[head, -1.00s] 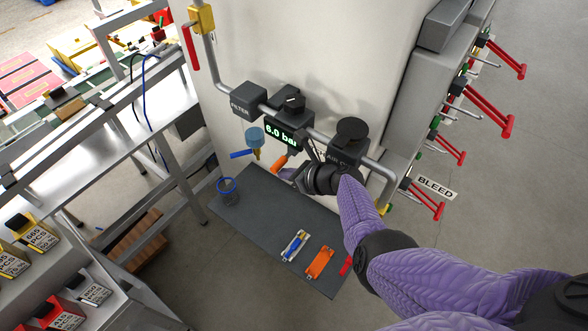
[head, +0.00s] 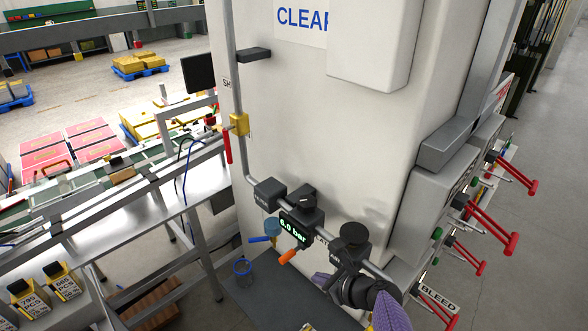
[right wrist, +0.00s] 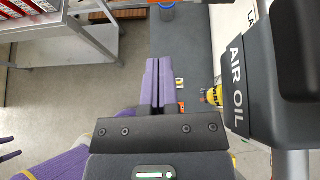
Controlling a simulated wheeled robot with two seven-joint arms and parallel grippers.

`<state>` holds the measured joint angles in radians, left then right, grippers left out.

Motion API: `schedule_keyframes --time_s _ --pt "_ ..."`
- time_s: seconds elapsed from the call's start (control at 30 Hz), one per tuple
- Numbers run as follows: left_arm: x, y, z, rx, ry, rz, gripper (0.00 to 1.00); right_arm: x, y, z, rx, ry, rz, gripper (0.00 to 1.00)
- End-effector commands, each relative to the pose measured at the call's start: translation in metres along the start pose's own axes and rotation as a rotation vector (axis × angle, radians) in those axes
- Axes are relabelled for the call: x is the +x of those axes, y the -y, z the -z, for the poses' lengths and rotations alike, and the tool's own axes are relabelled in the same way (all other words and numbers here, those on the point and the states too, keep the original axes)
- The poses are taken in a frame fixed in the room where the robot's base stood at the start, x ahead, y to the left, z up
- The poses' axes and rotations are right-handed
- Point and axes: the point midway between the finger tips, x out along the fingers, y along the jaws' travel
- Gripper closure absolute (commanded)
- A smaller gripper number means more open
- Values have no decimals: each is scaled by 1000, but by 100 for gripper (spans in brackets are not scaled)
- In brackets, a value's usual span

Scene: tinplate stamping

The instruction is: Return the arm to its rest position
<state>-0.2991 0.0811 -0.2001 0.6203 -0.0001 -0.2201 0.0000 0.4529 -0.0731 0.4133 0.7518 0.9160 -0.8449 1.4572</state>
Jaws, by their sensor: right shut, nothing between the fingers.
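The purple right arm (head: 391,312) comes in from the bottom edge.
The air pipe carries a filter block (head: 269,194) and a gauge reading 6.0 bar (head: 295,228). The shelf (head: 258,290) holds a blue-rimmed cup (head: 242,268). Red levers (head: 492,228) project at right; a steel bench (head: 140,235) stands left.

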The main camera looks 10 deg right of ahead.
Motion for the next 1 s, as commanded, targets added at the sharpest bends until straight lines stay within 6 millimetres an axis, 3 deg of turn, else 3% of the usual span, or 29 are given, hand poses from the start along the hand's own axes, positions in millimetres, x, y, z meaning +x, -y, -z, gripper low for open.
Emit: schedule_keyframes --time_s 0.07,0.2,0.3,0.4,0.6,0.83,0.87,0.9,1.0 --pt "0 0 0 0 1 0 41 -18 -3 22 -259 -78 -24 100" --pt "0 0 0 0 -1 0 41 -73 -32 64 -1011 -289 -208 100" --pt "0 0 0 -1 -1 0 41 -106 -54 75 -1411 -380 -363 100" --pt "0 0 -1 -1 1 0 41 -134 -74 78 -1704 -431 -498 100" --pt "0 0 -1 -1 1 -1 41 -182 -108 71 -2125 -475 -722 100" --pt "0 -1 0 -1 1 -1 41 -234 -141 52 -2474 -471 -935 100" --pt "4 -1 -1 -1 1 -1 41 -236 -144 55 -2501 -470 -957 100" --pt "18 -1 -2 -1 1 -1 41 -220 -142 75 -2491 -468 -962 100" --pt "39 -2 -5 0 2 -2 41 -196 -141 109 -2483 -463 -973 100"
